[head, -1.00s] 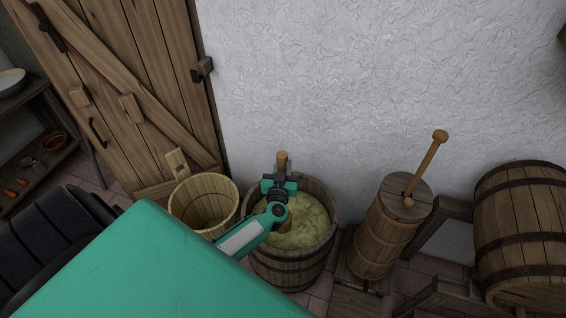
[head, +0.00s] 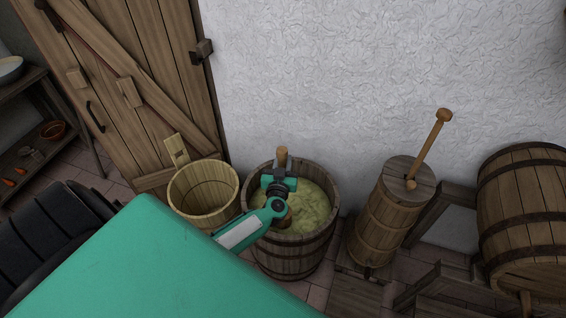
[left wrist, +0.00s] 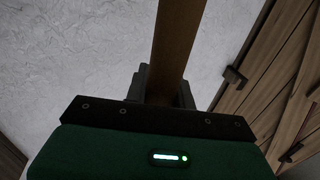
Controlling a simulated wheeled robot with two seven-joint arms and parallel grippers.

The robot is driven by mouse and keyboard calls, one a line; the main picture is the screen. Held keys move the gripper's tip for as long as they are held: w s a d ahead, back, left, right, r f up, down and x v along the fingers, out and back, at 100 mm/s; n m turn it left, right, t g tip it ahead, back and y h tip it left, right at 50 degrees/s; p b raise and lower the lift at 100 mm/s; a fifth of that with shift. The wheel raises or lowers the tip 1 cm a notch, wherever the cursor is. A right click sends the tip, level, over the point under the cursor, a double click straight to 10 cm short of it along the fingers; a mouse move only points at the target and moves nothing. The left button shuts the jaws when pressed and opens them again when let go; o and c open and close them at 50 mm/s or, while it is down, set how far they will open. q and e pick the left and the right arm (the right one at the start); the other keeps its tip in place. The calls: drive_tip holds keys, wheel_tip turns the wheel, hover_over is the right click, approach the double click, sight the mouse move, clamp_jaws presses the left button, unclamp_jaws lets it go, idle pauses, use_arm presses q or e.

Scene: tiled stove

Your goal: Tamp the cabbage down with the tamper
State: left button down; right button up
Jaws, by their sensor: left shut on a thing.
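The cabbage (head: 318,204) is a pale green mass filling a dark wooden tub (head: 292,258) with hoops, in the middle of the head view. My left gripper (head: 281,172) is over the tub, shut on the wooden handle of the tamper (head: 282,153). The handle's top stands out above the gripper, and the tamper's thick lower part shows below it, at the cabbage. Whether it touches the cabbage is hard to tell, as my arm covers part of it. In the left wrist view the handle (left wrist: 176,45) runs up from between the fingers. My right gripper is not in view.
A lighter empty-looking bucket (head: 203,192) stands left of the tub. A churn (head: 390,222) with a slanted stick is to the right, then a barrel (head: 527,212) on a rack. A white wall (head: 340,70) rises close behind, with a plank door (head: 130,80) at left.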

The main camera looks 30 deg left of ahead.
use_arm(q)
drive_tip(key=shift+r, duration=0.15)
drive_tip(key=shift+f, duration=0.2)
drive_tip(key=shift+f+b, duration=0.3)
drive_tip(key=shift+f, duration=0.4)
